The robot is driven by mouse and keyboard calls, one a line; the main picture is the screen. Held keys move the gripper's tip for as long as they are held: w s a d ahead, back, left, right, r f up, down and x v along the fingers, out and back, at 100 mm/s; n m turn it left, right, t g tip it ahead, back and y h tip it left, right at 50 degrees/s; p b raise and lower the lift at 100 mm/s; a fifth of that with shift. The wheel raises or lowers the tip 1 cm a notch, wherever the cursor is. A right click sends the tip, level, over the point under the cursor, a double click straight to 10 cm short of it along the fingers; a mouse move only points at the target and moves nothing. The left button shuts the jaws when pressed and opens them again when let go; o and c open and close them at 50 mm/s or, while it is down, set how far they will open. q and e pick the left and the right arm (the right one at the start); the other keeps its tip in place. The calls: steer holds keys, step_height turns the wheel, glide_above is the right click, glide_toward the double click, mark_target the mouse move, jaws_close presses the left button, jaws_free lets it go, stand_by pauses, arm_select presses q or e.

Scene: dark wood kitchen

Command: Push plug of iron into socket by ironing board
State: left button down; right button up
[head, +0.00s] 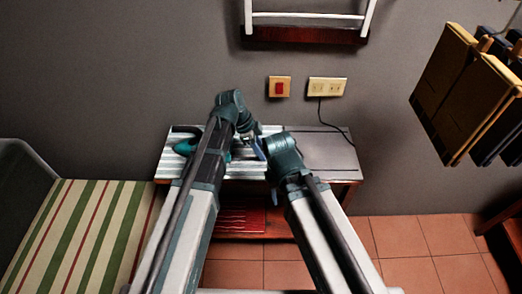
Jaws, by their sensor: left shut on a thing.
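A teal iron (185,147) lies on the left part of a low board-like table (325,150) against the wall, partly hidden by my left arm. A cream wall socket plate (327,87) is above the table's right side. A black cord (320,107) runs from its lower left down to the table; whether a plug sits there is too small to tell. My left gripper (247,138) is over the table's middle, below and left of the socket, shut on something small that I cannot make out. My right gripper (262,150) is close beside it, its jaws mostly hidden by its wrist.
A red switch (279,88) on a yellowish plate is left of the socket. A white-framed rack (305,20) hangs above. Dark and brown hanging items (450,90) are at the right. A striped bed or seat (75,235) is at the left. Red tiled floor (420,250) is clear in front.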

arm_select(q)
step_height(320, 180, up, 10)
steer(key=p, duration=0.9)
steer(key=shift+f, duration=0.15)
steer(key=shift+d, duration=0.15)
